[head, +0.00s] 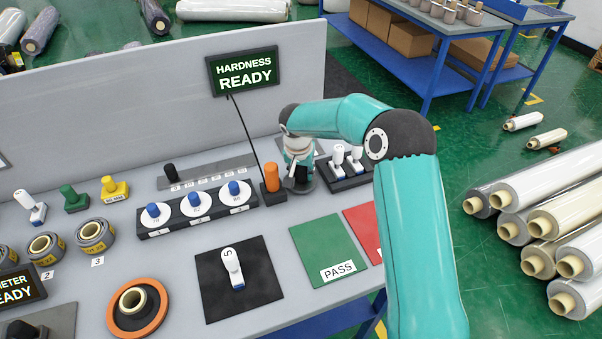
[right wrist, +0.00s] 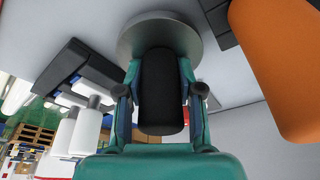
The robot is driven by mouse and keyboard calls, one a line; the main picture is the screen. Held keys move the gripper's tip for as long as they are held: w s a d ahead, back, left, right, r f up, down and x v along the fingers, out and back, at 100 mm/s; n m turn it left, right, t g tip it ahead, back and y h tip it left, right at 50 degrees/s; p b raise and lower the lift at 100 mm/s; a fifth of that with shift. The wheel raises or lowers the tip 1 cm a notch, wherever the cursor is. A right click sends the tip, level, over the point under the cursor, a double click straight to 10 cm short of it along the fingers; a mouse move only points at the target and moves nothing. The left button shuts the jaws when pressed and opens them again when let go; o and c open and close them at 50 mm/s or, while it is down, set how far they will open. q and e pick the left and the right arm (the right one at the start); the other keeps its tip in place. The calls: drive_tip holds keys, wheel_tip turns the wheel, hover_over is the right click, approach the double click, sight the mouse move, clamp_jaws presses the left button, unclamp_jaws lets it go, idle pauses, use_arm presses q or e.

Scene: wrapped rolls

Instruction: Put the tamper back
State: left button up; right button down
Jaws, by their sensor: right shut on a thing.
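The tamper shows in the right wrist view as a black rounded handle (right wrist: 162,92) with a round grey disc (right wrist: 160,38) at its far end. My right gripper (right wrist: 162,110) is shut on the handle, one finger on each side. In the head view the right gripper (head: 298,160) points down at the back of the bench and hides most of the tamper. The grey disc (head: 301,187) shows below it, at or just above the bench top; I cannot tell whether it touches. My left gripper is not in view.
An orange cylinder (head: 272,177) stands close left of the tamper; a black rack (head: 347,180) with white-topped pieces is close right. A white piece marked 5 (head: 233,268) is on a black mat (head: 265,283). The green PASS mat (head: 323,240) is clear. The screen (head: 243,72) reads HARDNESS READY.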

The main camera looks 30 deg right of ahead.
drive_tip(key=shift+f, duration=0.5)
drive_tip(key=c, duration=0.7)
unclamp_jaws()
drive_tip(key=shift+f, duration=0.1)
drive_tip(key=shift+c, duration=0.2)
drive_tip(key=shift+r, duration=0.4)
drive_tip(key=b+v, duration=0.1)
drive_tip(key=v, duration=1)
drive_tip(key=shift+s, duration=0.15)
drive_tip(key=shift+a+r, duration=0.1)
drive_tip(key=shift+a, duration=0.05)
